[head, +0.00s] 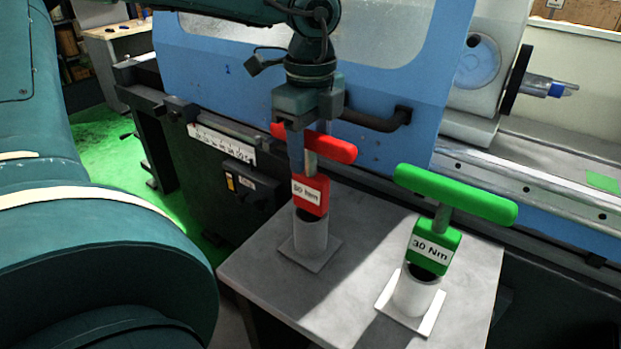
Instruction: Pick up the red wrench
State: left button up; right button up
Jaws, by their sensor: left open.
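The red wrench (311,196) stands upright in a grey cylindrical holder (311,238) on a small grey table. It has a red T-handle, a metal shaft and a red block labelled "50 Nm" or similar. My left gripper (303,145) is open and points down at the wrench from above. Its fingers are at the handle and upper shaft and cover part of the handle's left half. I cannot tell whether they touch it. My right gripper is not in view.
A green wrench (432,250) labelled "30 Nm" stands in a similar holder (415,295) to the right on the table (350,265). The blue machine door (380,140) with a dark handle (385,122) rises just behind my left gripper. The table's front middle is clear.

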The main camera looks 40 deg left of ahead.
pick_arm(q)
jog(key=shift+f, duration=0.75)
jog(key=shift+c, duration=0.3)
jog(key=shift+r, duration=0.1)
grip_shut()
